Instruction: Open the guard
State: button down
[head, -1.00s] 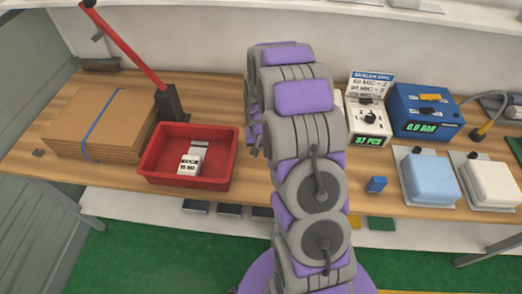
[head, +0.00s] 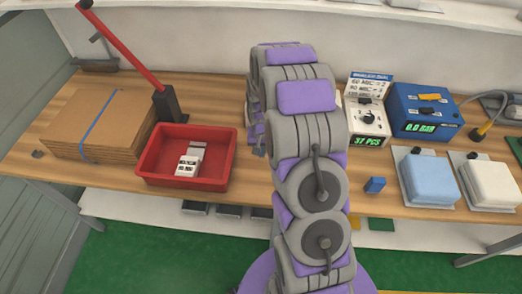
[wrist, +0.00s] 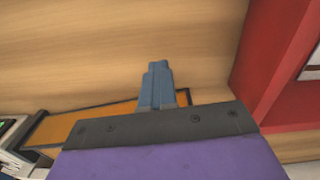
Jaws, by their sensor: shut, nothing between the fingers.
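My gripper (wrist: 157,86) shows in the wrist view as shut blue-grey fingers with nothing between them, over bare wooden bench top. An orange panel with a dark frame (wrist: 95,121) lies behind and left of the fingers in the wrist view; it may be the guard, but I cannot tell for sure. My mount hides part of it, and whether the fingers touch it is unclear.
A red tray (head: 152,171) holding a white item (head: 189,160) stands left of my arm; its wall (wrist: 268,75) is right in the wrist view. Cardboard sheets (head: 70,130), a red-levered device (head: 168,104), a counter box (head: 368,118), a blue gauge box (head: 395,105) and two pads are on the bench.

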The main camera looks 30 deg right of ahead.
jog(key=shift+d, duration=0.4)
jog(key=c, duration=1.9)
grip_release()
jog(key=shift+a, duration=0.55)
jog(key=shift+o, duration=0.9)
jog(key=shift+a, duration=0.1)
jog(key=o, duration=0.3)
jog(key=shift+o, duration=1.1)
jog(key=shift+d, duration=0.55)
jog(key=shift+a+r, duration=0.15)
notch_tip(320, 180, up, 17)
jog(key=p, duration=0.3)
jog(key=shift+w+d, duration=0.1)
jog(key=shift+d, duration=0.1)
